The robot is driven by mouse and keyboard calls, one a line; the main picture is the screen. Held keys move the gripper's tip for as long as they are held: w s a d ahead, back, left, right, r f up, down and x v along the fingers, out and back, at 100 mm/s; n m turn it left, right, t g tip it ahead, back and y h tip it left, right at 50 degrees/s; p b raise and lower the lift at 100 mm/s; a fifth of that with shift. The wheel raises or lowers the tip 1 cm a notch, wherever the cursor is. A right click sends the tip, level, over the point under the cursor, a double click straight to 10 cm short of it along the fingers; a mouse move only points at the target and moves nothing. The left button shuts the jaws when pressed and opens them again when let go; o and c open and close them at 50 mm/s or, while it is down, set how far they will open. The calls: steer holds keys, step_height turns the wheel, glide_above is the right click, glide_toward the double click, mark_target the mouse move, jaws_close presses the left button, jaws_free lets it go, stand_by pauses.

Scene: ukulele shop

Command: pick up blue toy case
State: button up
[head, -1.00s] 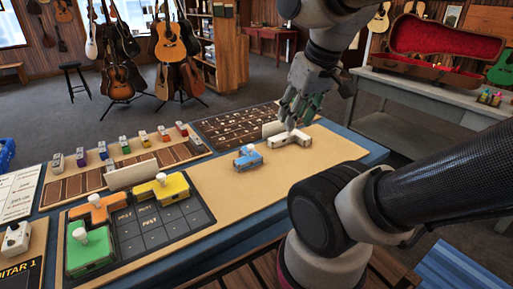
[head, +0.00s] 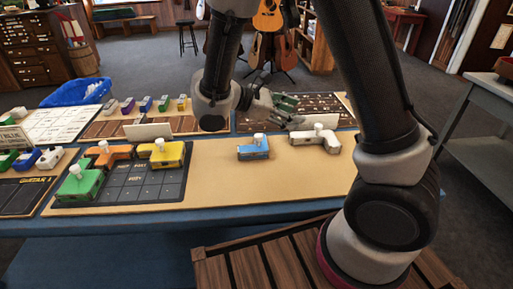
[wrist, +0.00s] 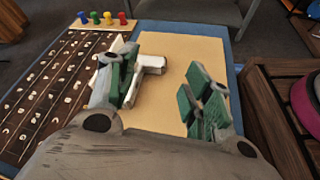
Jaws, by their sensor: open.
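The blue toy case (head: 253,149), with a white knob on top, stands on the bare tan part of the table mat in the head view. A white L-shaped case (head: 318,139) stands just right of it, and it also shows in the wrist view (wrist: 152,65). My gripper (head: 287,111) is open and empty, above and behind the two cases, close to the white one. In the wrist view its green-padded fingers (wrist: 163,92) are spread over the mat. I do not see the blue case in the wrist view.
A dark grid board (head: 140,188) at left holds green, orange and yellow cases. A fretboard panel (head: 270,121) and a row of small coloured pieces lie behind. A blue basket (head: 77,92) stands at far left. Bare mat surrounds the blue case's front.

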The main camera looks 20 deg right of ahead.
mark_target(256, 138)
steer(key=w+a+f+n+t, duration=0.1)
steer(key=a+f+n+t, duration=0.2)
steer(key=a, duration=0.1)
steer(key=w+a+f+n+t+h, duration=0.1)
steer(key=a+f+n+t, duration=0.2)
steer(key=a+f, duration=0.1)
steer(key=w+a+f+n+t+h, duration=0.1)
steer(key=a+f+n+t, duration=0.2)
steer(key=a+f+n, duration=0.1)
steer(key=shift+w+a+f+t, duration=0.2)
steer(key=shift+a+t, duration=0.1)
steer(key=shift+a, duration=0.1)
steer(key=shift+w+d, duration=0.15)
steer(key=x, duration=0.7)
steer(key=shift+w+f, duration=0.1)
steer(key=shift+f, duration=0.15)
jaws_close()
